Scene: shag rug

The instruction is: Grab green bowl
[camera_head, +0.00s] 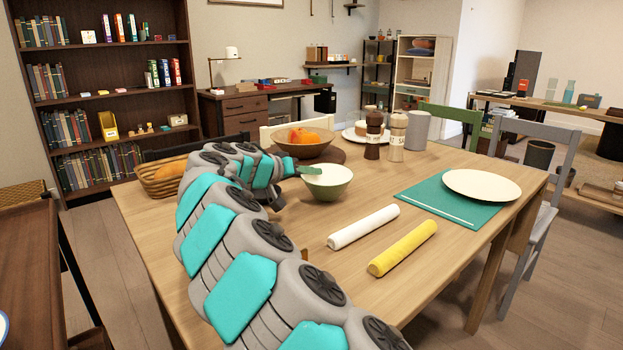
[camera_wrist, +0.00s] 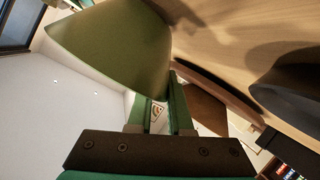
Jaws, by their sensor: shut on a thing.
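The green bowl (camera_head: 327,186), green outside and pale inside, is upright near the middle of the table. My gripper (camera_head: 307,170) reaches in from the left and is shut on the bowl's left rim. In the wrist view the bowl (camera_wrist: 115,48) fills the upper left, and the green fingers of my gripper (camera_wrist: 165,97) meet its edge. I cannot tell whether the bowl touches the table or is slightly above it.
Behind stand a fruit bowl (camera_head: 303,149), a dark mill (camera_head: 374,139) and a lighter shaker (camera_head: 396,138). A white roll (camera_head: 363,227) and a yellow roll (camera_head: 403,248) lie in front. A plate (camera_head: 482,185) sits on a teal mat (camera_head: 440,205). A basket (camera_head: 160,181) is left.

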